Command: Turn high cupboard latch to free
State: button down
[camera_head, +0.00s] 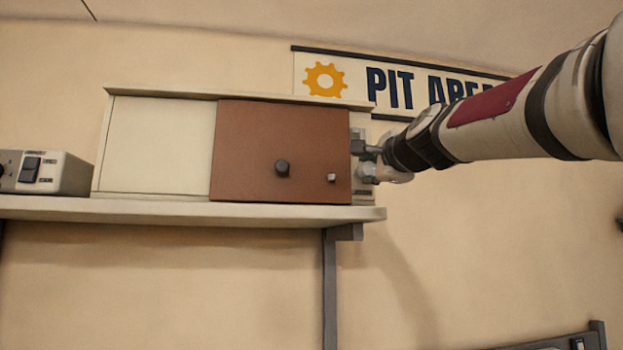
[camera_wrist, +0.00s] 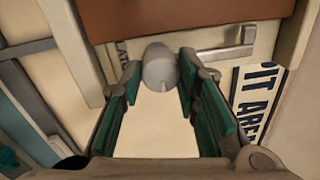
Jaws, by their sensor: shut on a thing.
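The high cupboard (camera_head: 155,145) sits on a wall shelf in the head view, with a brown door (camera_head: 245,140) over its right part. On its right end, a rounded grey latch knob (camera_wrist: 160,66) shows between my fingertips in the wrist view. My gripper (camera_head: 372,162) is at that end, shut on the knob with green pads on either side. A grey bar (camera_wrist: 222,54) with a short upright end lies just right of the knob. The latch's turn position cannot be told.
The shelf (camera_head: 190,212) runs under the cupboard, with a bracket (camera_head: 330,270) below. A grey switch box (camera_head: 45,172) stands to the left. A pit area sign (camera_head: 335,80) hangs on the wall behind my arm. The wall below right is mostly free.

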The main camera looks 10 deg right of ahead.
dwell(0.5)
jog(key=c, duration=1.2)
grip_release()
jog(key=shift+s, duration=0.1)
jog(key=s, duration=1.1)
jog(key=shift+s+f, duration=0.4)
jog(key=shift+f, duration=0.05)
jog(key=shift+f, duration=0.1)
